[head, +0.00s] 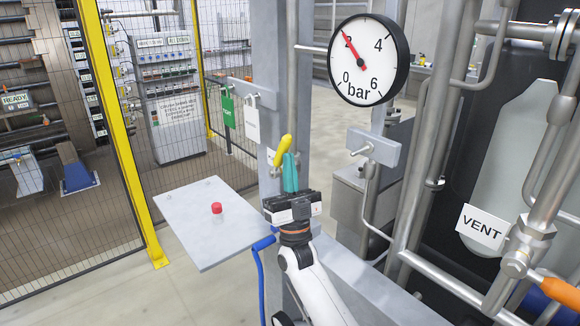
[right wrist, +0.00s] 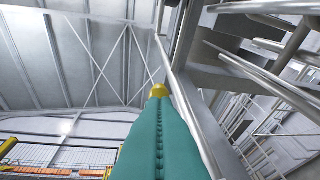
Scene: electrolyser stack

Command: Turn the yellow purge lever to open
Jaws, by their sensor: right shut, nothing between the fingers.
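The yellow purge lever (head: 282,150) is on the grey post in the middle of the head view, tilted with its upper end to the right. In the right wrist view, a small part of the yellow lever (right wrist: 158,90) shows just beyond the fingertips. My right gripper (head: 291,158) points upward, its teal fingers shut with nothing between them. Its tips are right beside the lever's lower part; I cannot tell if they touch. The fingers also fill the lower middle of the right wrist view (right wrist: 158,101). My left gripper is not in view.
A pressure gauge (head: 368,60) stands above right of the lever. Green (head: 228,110) and white (head: 252,125) tags hang at its left. Pipes and a VENT sign (head: 482,227) crowd the right.

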